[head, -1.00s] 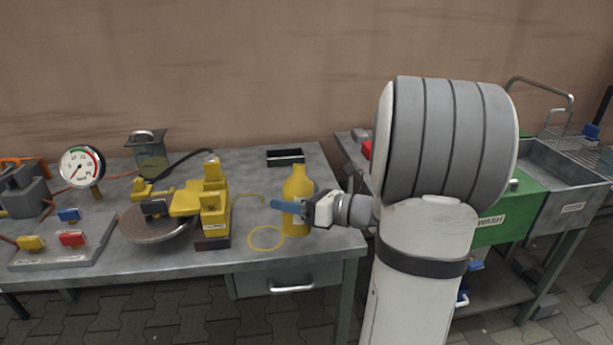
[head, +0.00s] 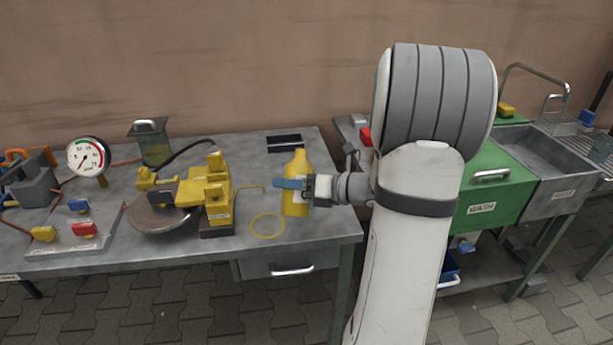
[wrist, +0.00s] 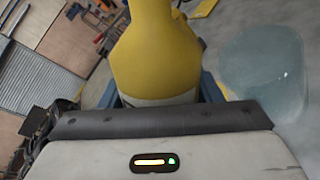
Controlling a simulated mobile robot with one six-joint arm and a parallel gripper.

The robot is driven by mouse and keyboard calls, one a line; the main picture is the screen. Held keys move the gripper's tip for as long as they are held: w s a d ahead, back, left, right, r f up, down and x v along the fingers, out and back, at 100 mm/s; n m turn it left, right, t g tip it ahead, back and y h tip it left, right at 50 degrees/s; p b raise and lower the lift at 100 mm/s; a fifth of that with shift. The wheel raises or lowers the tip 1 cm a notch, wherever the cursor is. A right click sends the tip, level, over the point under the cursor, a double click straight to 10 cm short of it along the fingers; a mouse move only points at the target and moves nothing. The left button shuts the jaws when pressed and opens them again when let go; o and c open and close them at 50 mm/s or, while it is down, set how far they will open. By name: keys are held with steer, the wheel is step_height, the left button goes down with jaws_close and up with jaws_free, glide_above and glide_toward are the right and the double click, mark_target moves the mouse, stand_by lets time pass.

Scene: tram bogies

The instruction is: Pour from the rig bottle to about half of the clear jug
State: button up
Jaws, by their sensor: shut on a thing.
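The rig bottle (head: 297,166) is yellow and upright, at the front right of the grey bench. My gripper (head: 289,184) is shut on its body from the right, its blue finger across the front. The bottle appears slightly above the bench. In the wrist view the bottle (wrist: 158,55) fills the middle between the fingers, with a pale label band low on it. A pale translucent rounded shape (wrist: 262,72) lies to its right there; it may be the clear jug, but I cannot tell. No clear jug is plain in the head view; my arm hides part of the place.
A yellow ring (head: 267,226) marks the bench left of the bottle. A yellow clamp rig (head: 205,196) with a round disc stands further left. A lidded container (head: 151,142) and a black tray (head: 284,143) are behind. A green wash station (head: 490,190) is right.

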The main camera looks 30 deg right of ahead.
steer(key=shift+s+f+m+p, duration=0.1)
steer(key=shift+m+p, duration=0.4)
stand_by(1.3)
steer(key=shift+s+a+f+m+g, duration=0.15)
steer(key=shift+f+m+g, duration=0.05)
steer(key=shift+f+m, duration=0.15)
steer(key=shift+s+a+f+m+g, duration=0.1)
steer(key=shift+s+f+m+g, duration=0.1)
steer(key=shift+f+m, duration=0.15)
stand_by(1.8)
steer(key=shift+s+a+f+m+g+p, duration=0.1)
steer(key=shift+f+m+g+p, duration=0.1)
steer(key=shift+m+p, duration=0.25)
steer(key=shift+s+a+f+m+g+p, duration=0.1)
steer(key=shift+m+g+p, duration=0.15)
steer(key=shift+m, duration=0.3)
stand_by(2.7)
